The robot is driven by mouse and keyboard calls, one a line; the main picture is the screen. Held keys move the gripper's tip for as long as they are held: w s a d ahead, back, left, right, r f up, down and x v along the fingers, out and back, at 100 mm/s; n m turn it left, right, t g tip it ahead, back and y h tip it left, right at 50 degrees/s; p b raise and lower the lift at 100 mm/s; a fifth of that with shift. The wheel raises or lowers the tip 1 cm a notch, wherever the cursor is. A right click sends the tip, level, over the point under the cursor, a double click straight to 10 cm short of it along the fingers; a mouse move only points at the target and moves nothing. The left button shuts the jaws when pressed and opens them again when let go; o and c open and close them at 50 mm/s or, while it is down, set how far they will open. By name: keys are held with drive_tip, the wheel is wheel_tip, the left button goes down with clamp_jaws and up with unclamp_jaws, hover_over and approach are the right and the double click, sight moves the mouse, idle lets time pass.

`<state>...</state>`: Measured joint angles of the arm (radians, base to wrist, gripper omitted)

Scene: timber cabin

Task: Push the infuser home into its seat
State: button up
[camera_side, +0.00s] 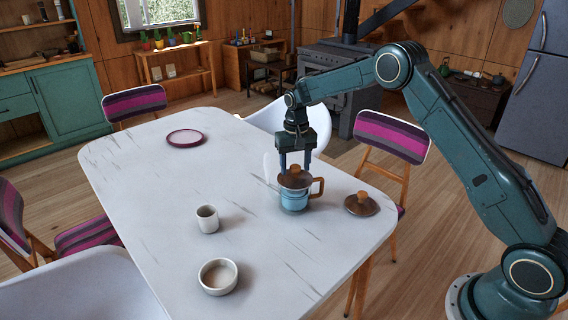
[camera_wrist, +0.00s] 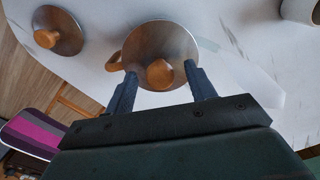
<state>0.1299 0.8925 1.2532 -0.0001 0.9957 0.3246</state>
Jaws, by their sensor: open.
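The infuser (camera_side: 294,181) shows as a brown disc with an orange knob on top of the glass teapot (camera_side: 295,201), which holds something blue and has a wooden handle at the right. I cannot tell how deep the infuser sits. My gripper (camera_side: 295,165) points down over it, fingers apart, one on each side of the knob. In the wrist view the infuser (camera_wrist: 146,44) lies beyond my open gripper (camera_wrist: 162,82), its knob between the fingertips with gaps on both sides. The pot body is mostly hidden under the disc there.
A similar brown lid (camera_side: 361,204) with an orange knob lies right of the teapot, near the table edge. A cup (camera_side: 207,219) and a bowl (camera_side: 218,276) stand at the front left; a plate (camera_side: 185,138) lies at the back. The table (camera_side: 150,190) is otherwise clear.

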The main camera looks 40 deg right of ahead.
wheel_tip(320, 180, up, 13)
idle(0.6)
idle(0.3)
drive_tip(key=s+a+r+n+t, duration=0.1)
drive_tip(key=s+a+r+t, duration=0.15)
drive_tip(key=s+r, duration=0.6)
drive_tip(key=s+a+r+n+t, duration=0.1)
drive_tip(key=s+a+r+n, duration=0.15)
drive_tip(key=s+r, duration=0.6)
drive_tip(key=s+a+f+n+t, duration=0.1)
drive_tip(key=s+f, duration=0.3)
drive_tip(key=s, duration=0.7)
drive_tip(key=s+a+f+t, duration=0.1)
drive_tip(key=s+f, duration=0.2)
drive_tip(key=s, duration=0.9)
drive_tip(key=shift+a+f+n, duration=0.25)
drive_tip(key=shift+f+n, duration=0.1)
